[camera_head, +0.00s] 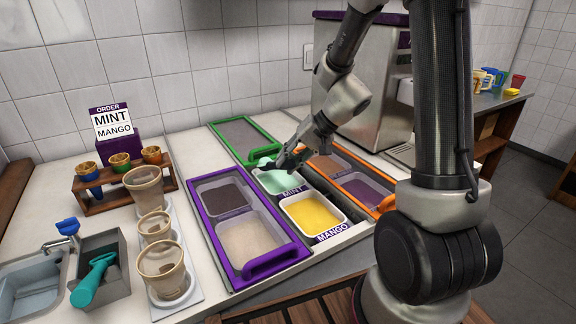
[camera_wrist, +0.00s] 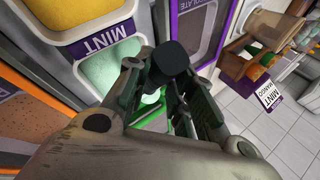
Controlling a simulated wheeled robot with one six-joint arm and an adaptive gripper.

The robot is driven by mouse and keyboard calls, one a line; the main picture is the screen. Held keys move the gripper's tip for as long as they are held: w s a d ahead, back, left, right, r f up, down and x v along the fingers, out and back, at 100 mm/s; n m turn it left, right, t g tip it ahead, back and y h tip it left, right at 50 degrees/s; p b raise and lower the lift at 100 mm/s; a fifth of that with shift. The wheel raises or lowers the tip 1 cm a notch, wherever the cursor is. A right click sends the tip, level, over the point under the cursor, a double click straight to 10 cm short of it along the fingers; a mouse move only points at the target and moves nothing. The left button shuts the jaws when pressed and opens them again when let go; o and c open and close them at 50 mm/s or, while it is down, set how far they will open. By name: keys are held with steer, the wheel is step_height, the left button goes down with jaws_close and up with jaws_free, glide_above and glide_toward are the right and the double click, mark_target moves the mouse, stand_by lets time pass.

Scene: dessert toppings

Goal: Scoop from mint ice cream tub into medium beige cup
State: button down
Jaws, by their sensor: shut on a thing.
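My gripper (camera_head: 286,163) is over the far part of the mint tub (camera_head: 278,182), which holds pale green ice cream behind a MINT label. In the wrist view my gripper (camera_wrist: 178,98) is shut on a dark-handled tool (camera_wrist: 172,60), seemingly a scoop. Pale green shows below it; its head is mostly hidden. The mint tub (camera_wrist: 108,68) also shows there. Three beige cups stand in a row at left: a back cup (camera_head: 145,188), a smaller middle cup (camera_head: 154,227) and a front cup (camera_head: 164,270). I cannot surely tell which is medium.
A yellow mango tub (camera_head: 311,214) sits in front of the mint. A purple-framed bin (camera_head: 205,213) lies between tubs and cups, an orange-framed one (camera_head: 385,203) to the right. A teal scoop (camera_head: 93,280) rests in a grey holder by the sink. Cones stand in a wooden rack (camera_head: 100,203).

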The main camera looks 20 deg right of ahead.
steer(key=shift+s+d+r, duration=0.1)
steer(key=shift+s+r, duration=0.2)
steer(key=shift+r, duration=0.65)
steer(key=shift+s+d+r, duration=0.1)
steer(key=shift+s+r, duration=0.2)
steer(key=shift+r, duration=0.7)
steer(key=shift+s+r, duration=0.3)
steer(key=shift+r, duration=0.65)
